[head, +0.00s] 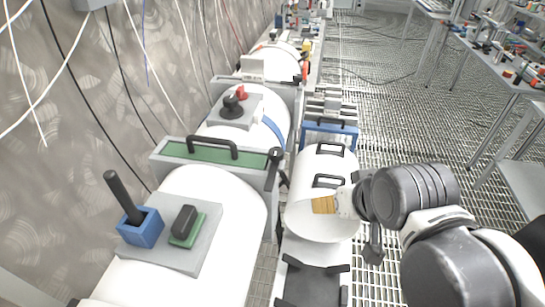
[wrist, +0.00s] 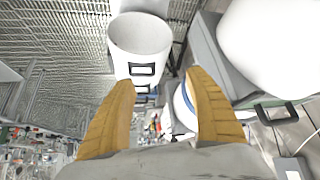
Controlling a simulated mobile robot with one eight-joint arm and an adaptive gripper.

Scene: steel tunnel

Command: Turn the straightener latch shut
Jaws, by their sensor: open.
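My gripper (head: 323,205) shows tan fingers at the mouth of a white open cylinder in the head view. In the wrist view my gripper (wrist: 162,78) has its two fingers spread wide with nothing between them. A green panel (head: 210,155) with a black handle spans the white tube to the left of my gripper. A small dark latch-like part (head: 275,156) sits at the panel's right end; I cannot tell for certain whether it is the straightener latch or how far it is turned. My gripper is apart from it. The green panel (wrist: 252,104) is partly visible at right in the wrist view.
The white open cylinder (head: 320,228) has black handles on top, with a blue frame (head: 329,131) behind it. A grey plate (head: 170,238) carries a blue block with a black lever. A grey box (head: 240,107) bears black and red knobs. Grating floor lies open at right.

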